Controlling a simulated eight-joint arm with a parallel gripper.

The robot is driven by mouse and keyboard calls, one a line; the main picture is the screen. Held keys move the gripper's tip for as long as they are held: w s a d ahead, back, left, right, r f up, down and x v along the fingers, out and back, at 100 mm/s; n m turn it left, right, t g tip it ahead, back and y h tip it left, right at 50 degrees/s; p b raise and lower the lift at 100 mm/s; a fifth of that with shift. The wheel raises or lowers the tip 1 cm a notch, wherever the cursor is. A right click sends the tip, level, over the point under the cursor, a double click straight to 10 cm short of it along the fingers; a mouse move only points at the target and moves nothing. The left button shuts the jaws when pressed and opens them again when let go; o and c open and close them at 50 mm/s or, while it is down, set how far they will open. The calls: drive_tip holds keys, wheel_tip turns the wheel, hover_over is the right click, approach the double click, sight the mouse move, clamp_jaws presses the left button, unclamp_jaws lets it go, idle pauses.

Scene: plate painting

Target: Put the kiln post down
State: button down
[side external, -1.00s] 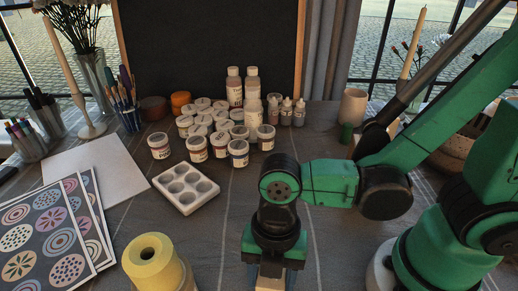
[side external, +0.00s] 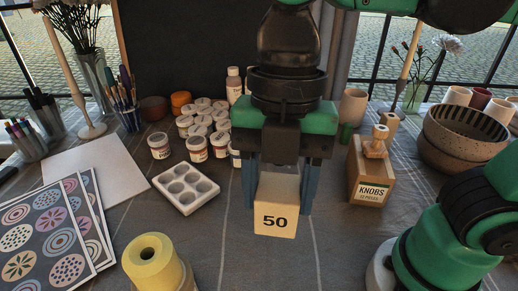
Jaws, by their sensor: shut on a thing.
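The kiln post (side external: 276,208) is a pale cream block with "50" on its front face. My gripper (side external: 280,190) points down and is shut on it, one blue finger on each side. The post hangs upright between the fingers, in the middle of the side view. It looks raised above the grey tablecloth (side external: 340,255), but the exact height is hard to judge. My gripper hides part of the paint bottles behind.
A yellow cone with a hole (side external: 160,265) stands at front left. A white palette (side external: 186,188) and paint jars (side external: 160,147) are left of the post. A KNOBS box (side external: 370,180) and a bowl (side external: 460,140) are right. The cloth in front is clear.

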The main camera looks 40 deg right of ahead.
drive_tip(key=shift+w+r, duration=0.1)
drive_tip(key=shift+r, duration=0.3)
drive_tip(key=w+d+r+m+t, duration=0.2)
drive_tip(key=w+d+m, duration=1)
drive_tip(key=w+d, duration=0.7)
drive_tip(key=d+f+m, duration=0.3)
drive_tip(key=d+m, duration=0.1)
drive_tip(key=d, duration=1)
drive_tip(key=f, duration=1.4)
drive_tip(key=shift+s+a, duration=0.2)
drive_tip(key=shift+s, duration=0.2)
drive_tip(key=shift+f, duration=2.2)
drive_tip(key=shift+f, duration=0.15)
drive_tip(key=shift+c, duration=1.2)
unclamp_jaws()
